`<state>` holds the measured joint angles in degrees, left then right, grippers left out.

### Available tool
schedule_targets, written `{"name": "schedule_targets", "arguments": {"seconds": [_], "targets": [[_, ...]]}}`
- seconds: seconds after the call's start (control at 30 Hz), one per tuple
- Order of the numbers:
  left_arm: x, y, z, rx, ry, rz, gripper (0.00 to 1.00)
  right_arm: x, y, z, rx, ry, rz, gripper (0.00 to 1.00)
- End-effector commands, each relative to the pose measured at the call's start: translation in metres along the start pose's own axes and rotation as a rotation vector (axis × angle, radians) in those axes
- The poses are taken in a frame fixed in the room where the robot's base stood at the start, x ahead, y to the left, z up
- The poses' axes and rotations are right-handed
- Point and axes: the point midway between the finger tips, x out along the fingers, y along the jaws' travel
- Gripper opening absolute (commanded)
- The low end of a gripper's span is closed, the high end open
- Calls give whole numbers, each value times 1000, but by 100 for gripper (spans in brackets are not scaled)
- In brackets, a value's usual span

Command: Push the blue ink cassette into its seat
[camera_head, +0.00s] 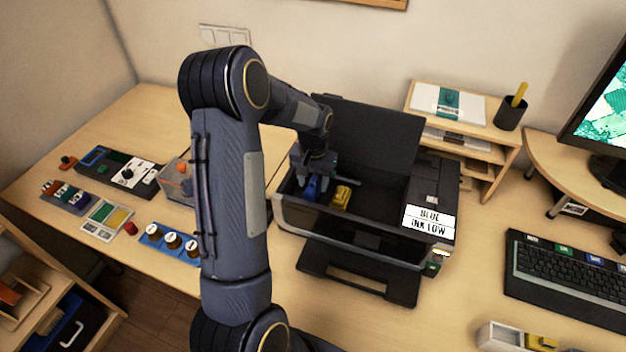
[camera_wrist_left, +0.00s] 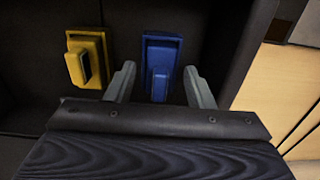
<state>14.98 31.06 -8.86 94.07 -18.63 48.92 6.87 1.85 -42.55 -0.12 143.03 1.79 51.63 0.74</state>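The blue ink cassette (camera_head: 311,187) is inside the open black printer (camera_head: 434,188), left of a yellow cassette (camera_head: 342,196). In the left wrist view the blue cassette (camera_wrist_left: 161,62) stands between and just beyond my fingertips, with the yellow cassette (camera_wrist_left: 88,57) to its left. My left gripper (camera_head: 317,178) reaches down into the printer over the blue cassette. Its two fingers (camera_wrist_left: 160,85) are apart, with gaps on both sides of the cassette. I cannot tell how deep the cassette sits. My right gripper is not in view.
The printer's raised lid (camera_head: 367,136) stands behind my left gripper, and the printer walls surround it. A label on the printer reads "BLUE INK LOW". A keyboard (camera_head: 570,280) lies to the right. Ink pots on a blue tray (camera_head: 168,244) and other items lie left.

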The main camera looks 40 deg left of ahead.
Motion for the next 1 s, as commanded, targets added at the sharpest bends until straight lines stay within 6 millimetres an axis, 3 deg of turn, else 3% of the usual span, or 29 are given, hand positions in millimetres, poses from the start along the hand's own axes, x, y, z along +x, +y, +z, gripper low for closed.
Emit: {"name": "schedule_targets", "arguments": {"seconds": [0.33, 0.8, 1.0], "targets": [[-9, 0, -1, 0, 3, 0, 48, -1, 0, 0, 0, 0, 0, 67], [-101, 0, -1, 0, 5, 0, 48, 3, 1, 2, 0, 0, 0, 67], [-121, 1, 1, 0, 4, 3, 48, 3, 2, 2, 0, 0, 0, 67]]}}
